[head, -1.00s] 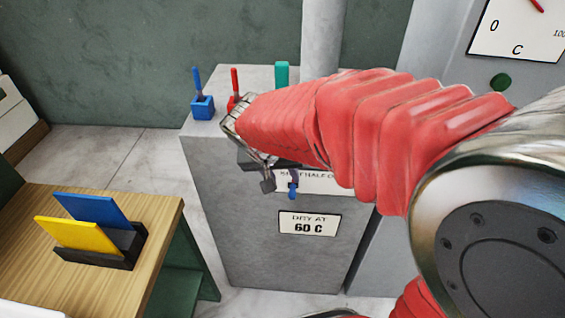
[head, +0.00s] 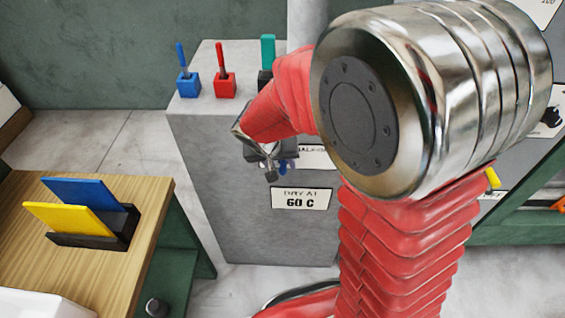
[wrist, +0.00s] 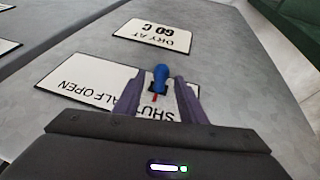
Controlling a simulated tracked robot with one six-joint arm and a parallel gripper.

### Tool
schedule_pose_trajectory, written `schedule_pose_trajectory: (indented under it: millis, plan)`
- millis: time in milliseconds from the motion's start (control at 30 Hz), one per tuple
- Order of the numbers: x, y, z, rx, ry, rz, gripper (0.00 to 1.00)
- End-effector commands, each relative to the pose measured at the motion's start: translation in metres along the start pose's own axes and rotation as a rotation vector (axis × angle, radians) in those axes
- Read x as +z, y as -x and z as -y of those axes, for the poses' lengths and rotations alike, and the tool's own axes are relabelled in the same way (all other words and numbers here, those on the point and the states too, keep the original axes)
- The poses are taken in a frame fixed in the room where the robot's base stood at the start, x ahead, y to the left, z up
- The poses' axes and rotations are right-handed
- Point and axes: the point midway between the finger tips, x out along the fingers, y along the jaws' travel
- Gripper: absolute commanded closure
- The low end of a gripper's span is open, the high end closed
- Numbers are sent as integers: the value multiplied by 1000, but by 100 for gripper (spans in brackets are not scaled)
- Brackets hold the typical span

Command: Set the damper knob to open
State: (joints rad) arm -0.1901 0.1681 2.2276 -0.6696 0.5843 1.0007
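The damper knob (wrist: 161,76), blue-tipped with a dark body, is on the front of the grey cabinet. It sits at the label plate (wrist: 75,80), beside the letters "SHU", with a short red mark near it. "ALF OPEN" reads further left in the wrist view. My gripper (wrist: 158,95) is open, with one finger on each side of the knob; I cannot tell whether they touch it. In the head view my gripper (head: 270,165) is at the cabinet front, and a bit of the blue knob (head: 284,165) shows beside it. The rest is hidden.
A "DRY AT 60 C" sign (head: 302,198) is below the knob. Blue (head: 188,84), red (head: 225,84) and green (head: 267,55) levers stand on the cabinet top. A wooden table (head: 95,270) with a card holder (head: 95,240) stands at left.

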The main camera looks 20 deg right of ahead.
Motion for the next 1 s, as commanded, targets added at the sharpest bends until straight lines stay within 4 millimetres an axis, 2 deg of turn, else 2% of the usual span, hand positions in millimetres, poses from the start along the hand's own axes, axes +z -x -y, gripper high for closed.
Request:
schedule_pose_trajectory:
  millis: [167,700,1000]
  plan:
    - [0,0,0,0,0,0,63]
    - [0,0,0,0,0,0,100]
    - [0,0,0,0,0,0,100]
